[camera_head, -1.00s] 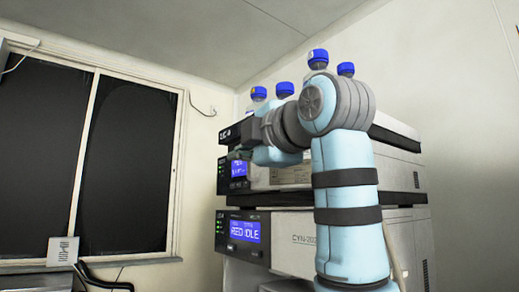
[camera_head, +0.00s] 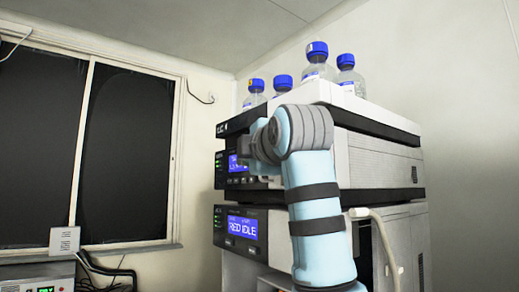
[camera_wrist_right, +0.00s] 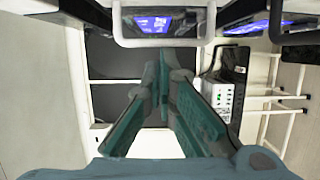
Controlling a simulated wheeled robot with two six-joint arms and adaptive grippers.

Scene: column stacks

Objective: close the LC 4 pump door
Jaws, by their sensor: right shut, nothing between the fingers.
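The column stack carries the label LC 4 (camera_head: 223,129) on the dark front edge of its top unit. Below it is a module with a small blue display (camera_head: 238,163). My right arm covers the front right of this module, so I cannot tell where the pump door stands. My right gripper is mostly hidden behind my own arm in the head view. In the right wrist view my right gripper (camera_wrist_right: 164,66) is shut and empty, just below a module front with a blue display (camera_wrist_right: 153,21). My left gripper is not in view.
A lower unit (camera_head: 242,227) reads RED IDLE. Several blue-capped bottles (camera_head: 317,62) stand on top of the stack. A pale hose (camera_head: 385,240) hangs at its right. A dark box with green lights (camera_wrist_right: 225,85) shows in the right wrist view.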

